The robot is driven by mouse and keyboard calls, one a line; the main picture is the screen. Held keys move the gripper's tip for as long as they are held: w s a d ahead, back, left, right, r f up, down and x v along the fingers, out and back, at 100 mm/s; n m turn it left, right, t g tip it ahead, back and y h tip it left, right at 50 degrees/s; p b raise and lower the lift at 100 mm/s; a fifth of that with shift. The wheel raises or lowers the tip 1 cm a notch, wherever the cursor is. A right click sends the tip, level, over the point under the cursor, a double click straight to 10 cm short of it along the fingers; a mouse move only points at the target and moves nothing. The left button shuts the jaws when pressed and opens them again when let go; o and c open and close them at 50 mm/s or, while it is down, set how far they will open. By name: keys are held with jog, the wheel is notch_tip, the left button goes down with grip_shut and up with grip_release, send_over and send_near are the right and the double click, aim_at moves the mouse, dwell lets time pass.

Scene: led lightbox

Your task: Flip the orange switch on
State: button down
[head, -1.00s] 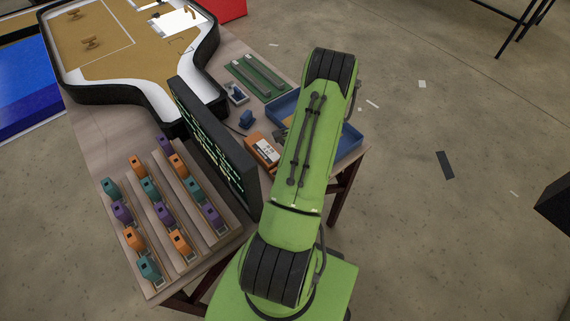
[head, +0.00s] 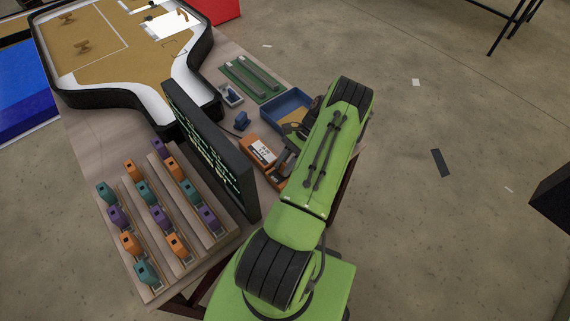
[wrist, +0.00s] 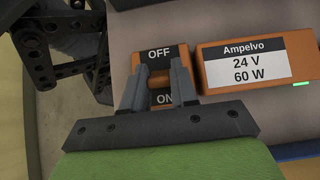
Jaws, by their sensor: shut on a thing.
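The orange switch (wrist: 160,81) shows in the wrist view, with a black OFF label at its far end and an ON label at its near end, partly covered. My gripper (wrist: 158,65) is over it, one grey finger on each side of its orange middle part, shut on it. Which way the switch is tipped I cannot tell. Beside it on the right is an orange power supply (wrist: 255,60) marked Ampelvo 24 V 60 W, with a lit green light. In the head view the power supply (head: 262,150) lies left of my gripper (head: 284,165), and the switch is mostly hidden.
A black upright panel (head: 212,150) with small green-yellow lights stands left of the power supply. A blue tray (head: 287,103) and a green board (head: 255,80) lie behind. Racks of coloured blocks (head: 160,215) fill the table's left front.

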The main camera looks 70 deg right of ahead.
jog(key=c, duration=0.9)
grip_release()
jog(key=shift+d, duration=0.1)
jog(key=shift+v, duration=7.85)
jog(key=shift+s, duration=0.1)
